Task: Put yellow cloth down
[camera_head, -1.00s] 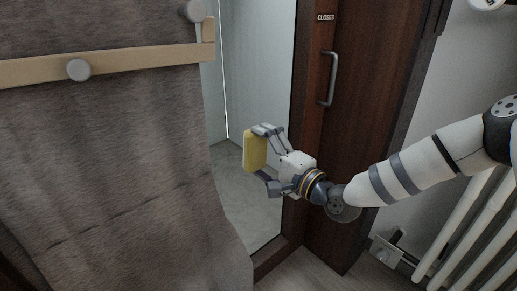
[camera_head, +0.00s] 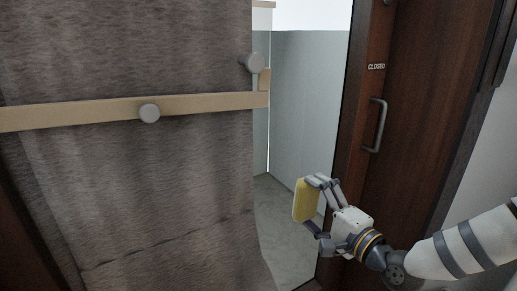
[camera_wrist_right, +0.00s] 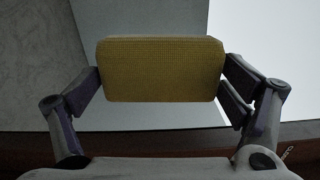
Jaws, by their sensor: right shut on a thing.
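The yellow cloth (camera_head: 305,201) is a small yellow block-like pad with rounded corners. My right gripper (camera_head: 318,207) is shut on it and holds it up in the air, in front of the gap beside the dark door. In the right wrist view the cloth (camera_wrist_right: 160,69) sits between the two fingers of the right gripper (camera_wrist_right: 162,84), with a finger at each short side. My left gripper is not in view.
A large grey-brown towel (camera_head: 150,190) hangs at the left, with a beige rail (camera_head: 200,103) and grey knobs across it. A dark wooden door (camera_head: 425,110) with a metal handle (camera_head: 376,126) and a "CLOSED" sign stands at the right. A pale floor shows through the gap.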

